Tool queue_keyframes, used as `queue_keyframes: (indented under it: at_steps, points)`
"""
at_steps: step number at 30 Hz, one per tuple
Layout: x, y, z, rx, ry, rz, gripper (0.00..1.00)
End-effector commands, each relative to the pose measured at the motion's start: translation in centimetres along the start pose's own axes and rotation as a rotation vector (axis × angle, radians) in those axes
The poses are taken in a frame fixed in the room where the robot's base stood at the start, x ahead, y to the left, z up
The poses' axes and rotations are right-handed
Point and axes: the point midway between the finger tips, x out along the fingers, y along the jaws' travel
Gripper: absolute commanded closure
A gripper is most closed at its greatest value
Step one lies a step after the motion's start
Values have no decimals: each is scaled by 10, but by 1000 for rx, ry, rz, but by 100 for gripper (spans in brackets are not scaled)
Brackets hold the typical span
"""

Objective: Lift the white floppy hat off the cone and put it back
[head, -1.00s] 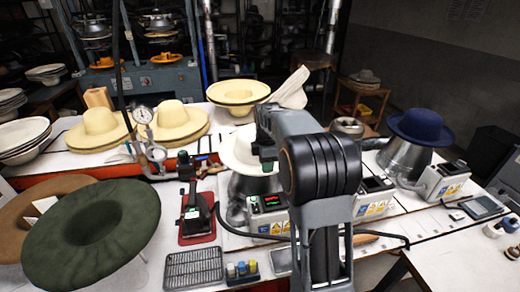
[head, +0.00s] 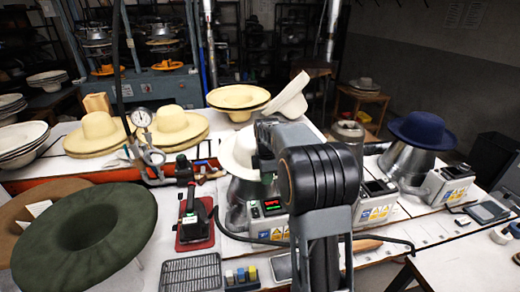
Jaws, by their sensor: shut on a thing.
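The white floppy hat (head: 292,104) is up in the air behind my forearm, tilted with its brim steep. Its lower part is hidden by the arm. The bare top of a metal cone (head: 348,132) shows to its right, with no hat on it; my arm hides much of its body. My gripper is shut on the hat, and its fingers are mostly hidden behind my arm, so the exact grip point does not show.
Another white hat (head: 238,152) sits on the left metal cone (head: 238,195). A navy hat (head: 421,130) covers the right cone (head: 404,165). Cream hats (head: 238,96) lie behind. Control boxes (head: 268,212) stand beside the cones. A green hat (head: 85,238) is at the front left.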

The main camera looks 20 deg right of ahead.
Motion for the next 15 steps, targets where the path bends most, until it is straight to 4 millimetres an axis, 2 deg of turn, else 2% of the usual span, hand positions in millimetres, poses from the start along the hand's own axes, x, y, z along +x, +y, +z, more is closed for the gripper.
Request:
queue_keyframes:
  at_steps: [3, 15]
  points:
    - [0, 0, 0, 0, 0, 0, 100]
    - [-3, 1, 0, 0, 0, 5, 100]
